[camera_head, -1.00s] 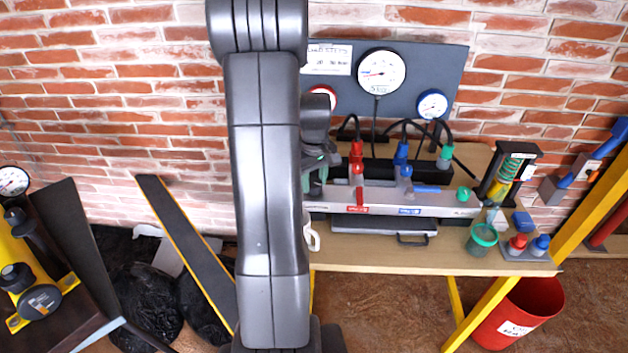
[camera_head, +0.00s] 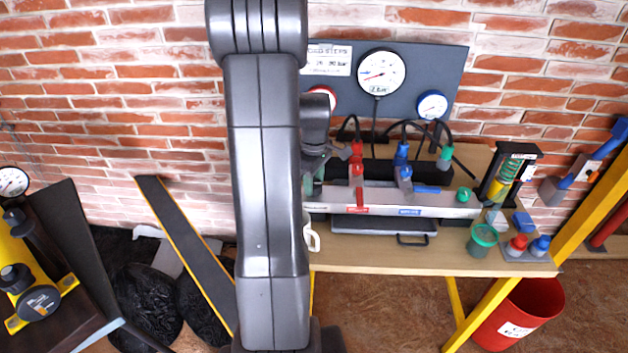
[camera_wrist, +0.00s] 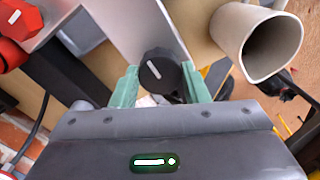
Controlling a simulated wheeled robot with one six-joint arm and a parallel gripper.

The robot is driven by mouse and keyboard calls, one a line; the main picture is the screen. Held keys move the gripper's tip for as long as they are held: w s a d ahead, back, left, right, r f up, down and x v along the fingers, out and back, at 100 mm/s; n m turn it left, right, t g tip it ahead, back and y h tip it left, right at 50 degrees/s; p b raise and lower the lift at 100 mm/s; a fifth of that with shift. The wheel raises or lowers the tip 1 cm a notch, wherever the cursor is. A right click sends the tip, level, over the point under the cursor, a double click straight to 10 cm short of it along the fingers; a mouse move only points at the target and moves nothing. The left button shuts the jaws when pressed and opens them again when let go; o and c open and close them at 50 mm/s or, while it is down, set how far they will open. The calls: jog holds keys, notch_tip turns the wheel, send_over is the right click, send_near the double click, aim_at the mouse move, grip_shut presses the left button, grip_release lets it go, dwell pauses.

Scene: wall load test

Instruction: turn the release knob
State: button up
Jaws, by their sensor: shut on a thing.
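The black release knob (camera_wrist: 160,72), with a white pointer line, shows in the wrist view between the two green fingers of my gripper (camera_wrist: 160,86). The fingers are shut on its sides. The pointer line slants to the upper left. The knob sits at the end of a pale metal block (camera_wrist: 135,25). In the head view my arm hides the knob, and my gripper (camera_head: 316,172) shows only in part at the block's left end. The large white gauge (camera_head: 381,72) stands on the dark panel above, its label reading about 2 bar.
A white mug (camera_head: 311,236) stands close beside my gripper, its open rim near it in the wrist view (camera_wrist: 270,45). Red (camera_head: 357,172) and blue (camera_head: 403,172) valve levers stand along the block. A grey case (camera_head: 385,225) lies in front on the bench.

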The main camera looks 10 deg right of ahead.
aim_at(314, 183)
jog(key=o, duration=1)
jog(key=shift+r, duration=0.1)
notch_tip(314, 183, up, 14)
jog(key=shift+w+f, duration=0.1)
jog(key=shift+f, duration=0.05)
jog(key=shift+f, duration=0.1)
notch_tip(314, 183, down, 14)
jog(key=shift+r, duration=0.15)
dwell(0.4)
jog(key=shift+r, duration=0.15)
